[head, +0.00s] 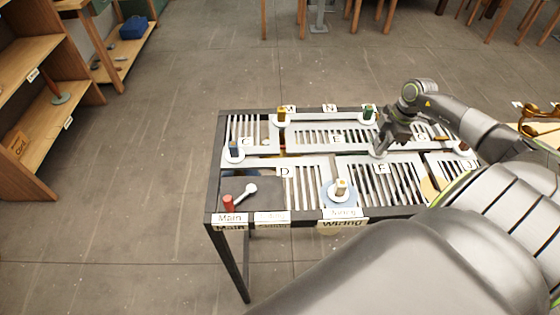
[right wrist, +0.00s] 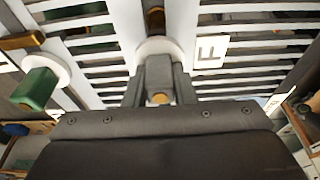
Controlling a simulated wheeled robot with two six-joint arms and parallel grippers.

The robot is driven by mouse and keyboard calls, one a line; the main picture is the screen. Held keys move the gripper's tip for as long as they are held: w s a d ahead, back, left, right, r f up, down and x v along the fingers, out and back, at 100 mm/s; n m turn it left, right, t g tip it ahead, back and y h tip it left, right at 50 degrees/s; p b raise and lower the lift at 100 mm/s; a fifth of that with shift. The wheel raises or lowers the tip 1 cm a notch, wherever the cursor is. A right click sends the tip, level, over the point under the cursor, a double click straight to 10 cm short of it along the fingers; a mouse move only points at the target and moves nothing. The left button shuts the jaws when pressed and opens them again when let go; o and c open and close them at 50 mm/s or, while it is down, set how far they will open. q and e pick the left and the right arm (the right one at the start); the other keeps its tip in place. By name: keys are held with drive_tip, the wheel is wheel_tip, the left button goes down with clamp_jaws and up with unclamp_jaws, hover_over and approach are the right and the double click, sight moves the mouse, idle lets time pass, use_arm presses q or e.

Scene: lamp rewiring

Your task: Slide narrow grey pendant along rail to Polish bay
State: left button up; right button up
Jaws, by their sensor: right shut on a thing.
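My right gripper (head: 386,147) is over the slotted table, right of its middle, near the plate marked F. It is shut on an upright pendant whose round pale base (head: 377,153) rests on the rail plate. In the right wrist view the fingers (right wrist: 158,80) close around the post, with a gold tip between them and the white base (right wrist: 158,48) beyond. No label clearly reads Polish; one front label (head: 272,217) is unreadable. My left gripper is not in view.
Other pendants on the table are green (head: 368,113), yellow (head: 281,115), dark blue (head: 235,150) and a pale one on a blue disc (head: 341,188) by the Wiring label (head: 342,224). A red piece (head: 228,203) stands at front left. Shelves (head: 40,115) stand apart at left.

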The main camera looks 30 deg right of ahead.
drive_tip(key=s+d, duration=0.2)
drive_tip(key=d, duration=0.1)
drive_tip(key=s+d, duration=0.2)
drive_tip(key=d, duration=0.1)
drive_tip(key=s+d+b, duration=0.1)
drive_tip(key=s+d, duration=0.1)
drive_tip(key=d, duration=0.1)
drive_tip(key=shift+d+f, duration=0.15)
drive_tip(key=shift+d, duration=0.05)
drive_tip(key=shift+s+d+b, duration=0.2)
drive_tip(key=shift+s+d, duration=0.15)
drive_tip(key=shift+d, duration=0.3)
drive_tip(key=shift+s+d+b, duration=0.2)
drive_tip(key=shift+s+d, duration=0.15)
drive_tip(key=shift+d, duration=0.25)
drive_tip(key=shift+s+a+p, duration=0.2)
drive_tip(key=shift+s+p, duration=0.2)
drive_tip(key=shift+p, duration=0.1)
drive_tip(key=s+a, duration=0.2)
drive_tip(key=s, duration=0.1)
drive_tip(key=s+a+p, duration=0.1)
drive_tip(key=s, duration=0.1)
drive_tip(key=shift+s, duration=0.1)
drive_tip(key=shift+s+a, duration=0.7)
drive_tip(key=shift+s, duration=0.3)
drive_tip(key=shift+s+a, duration=0.65)
drive_tip(key=shift+s, duration=0.4)
drive_tip(key=shift+s+a, duration=0.7)
drive_tip(key=shift+s, duration=0.3)
